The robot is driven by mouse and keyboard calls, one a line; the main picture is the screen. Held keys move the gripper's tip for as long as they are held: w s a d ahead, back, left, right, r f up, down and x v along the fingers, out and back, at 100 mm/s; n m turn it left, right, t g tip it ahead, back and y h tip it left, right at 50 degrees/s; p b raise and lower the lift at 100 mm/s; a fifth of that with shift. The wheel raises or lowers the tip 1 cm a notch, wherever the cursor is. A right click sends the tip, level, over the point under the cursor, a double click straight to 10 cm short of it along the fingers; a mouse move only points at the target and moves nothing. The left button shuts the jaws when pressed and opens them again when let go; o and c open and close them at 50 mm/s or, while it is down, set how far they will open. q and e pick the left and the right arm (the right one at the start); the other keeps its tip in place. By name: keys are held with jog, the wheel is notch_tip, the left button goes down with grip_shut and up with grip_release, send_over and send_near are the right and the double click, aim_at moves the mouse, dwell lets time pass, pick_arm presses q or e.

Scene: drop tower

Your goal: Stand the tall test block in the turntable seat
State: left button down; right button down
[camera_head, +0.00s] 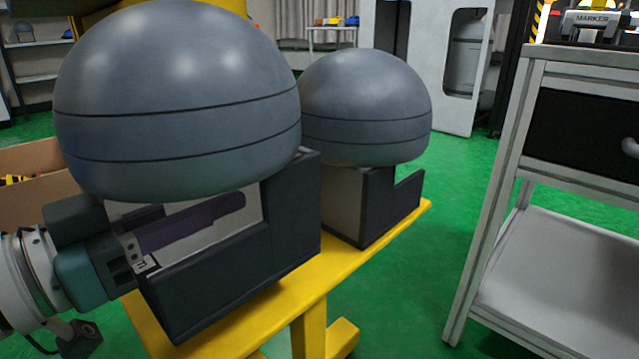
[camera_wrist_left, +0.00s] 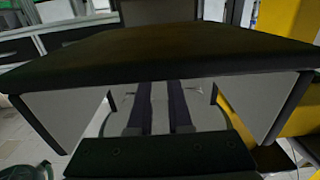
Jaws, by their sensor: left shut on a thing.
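Two grey domed pieces sit on dark, stepped blocks with pale faces: a near one (camera_head: 180,90) and a farther one (camera_head: 370,105). My left gripper (camera_head: 235,203) reaches in from the left under the near dome, its dark fingers along the pale face of that piece. In the left wrist view, the fingers (camera_wrist_left: 162,88) lie close together in the opening between pale walls, under a dark slab (camera_wrist_left: 165,55). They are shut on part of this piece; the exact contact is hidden. I cannot single out a tall test block or a turntable seat. My right gripper is not in view.
The yellow stand (camera_head: 290,305) carries both domed pieces. A brown box (camera_head: 30,190) is at the left. A grey metal cart (camera_head: 560,225) with a dark drawer stands at the right. Green floor (camera_head: 440,220) is clear between stand and cart.

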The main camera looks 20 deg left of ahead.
aim_at(223, 236)
pick_arm(q)
notch_tip(223, 236, down, 4)
jog(key=b, duration=0.3)
jog(key=shift+f, duration=0.15)
jog(key=c, duration=1.3)
grip_release()
jog(key=shift+f, duration=0.2)
jog(key=o, duration=0.5)
jog(key=shift+c, duration=0.2)
jog(key=shift+r, duration=0.1)
